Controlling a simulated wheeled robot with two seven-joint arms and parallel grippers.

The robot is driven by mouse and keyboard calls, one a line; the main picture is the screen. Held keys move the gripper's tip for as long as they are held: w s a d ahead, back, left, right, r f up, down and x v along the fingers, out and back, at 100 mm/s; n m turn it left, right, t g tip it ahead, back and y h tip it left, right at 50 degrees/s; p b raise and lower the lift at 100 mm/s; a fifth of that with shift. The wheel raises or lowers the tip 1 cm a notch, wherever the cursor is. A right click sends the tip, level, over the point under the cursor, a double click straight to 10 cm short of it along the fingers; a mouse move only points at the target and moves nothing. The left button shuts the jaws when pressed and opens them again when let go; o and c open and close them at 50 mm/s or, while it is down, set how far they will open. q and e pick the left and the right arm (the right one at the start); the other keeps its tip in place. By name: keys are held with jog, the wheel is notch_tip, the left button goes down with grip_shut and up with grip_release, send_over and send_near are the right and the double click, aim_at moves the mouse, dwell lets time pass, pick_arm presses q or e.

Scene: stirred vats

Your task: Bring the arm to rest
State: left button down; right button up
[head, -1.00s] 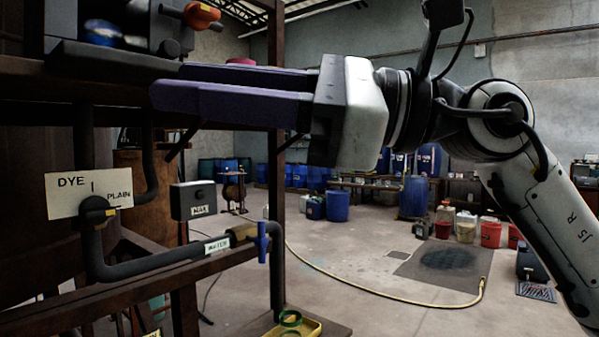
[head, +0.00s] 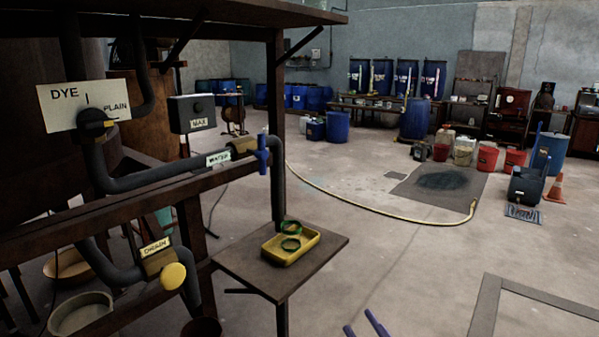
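Only the two purple fingertips of my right gripper (head: 358,319) show, at the bottom edge of the head view. They stand apart with bare floor between them and nothing held. The rest of that arm is below the picture. My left gripper is not in view.
At left, pipework carries a DYE/PLAIN plate (head: 84,106), a blue-handled water valve (head: 262,153) and a drain valve with a yellow knob (head: 173,276). A small shelf (head: 322,254) holds a yellow tray (head: 272,256) with green rings. A hose (head: 345,205) crosses the open floor.

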jog(key=s+d+f+m+g+h, duration=0.1)
jog(key=s+f+m+g, duration=0.3)
jog(key=s+f, duration=0.8)
jog(key=s+d+f+m+g+h, duration=0.2)
jog(key=s+d+f+m+g, duration=0.2)
jog(key=s+f, duration=0.9)
jog(key=shift+f+m+g, duration=0.3)
jog(key=shift+f+g, duration=0.1)
jog(key=shift+f, duration=0.5)
jog(key=shift+s, duration=0.1)
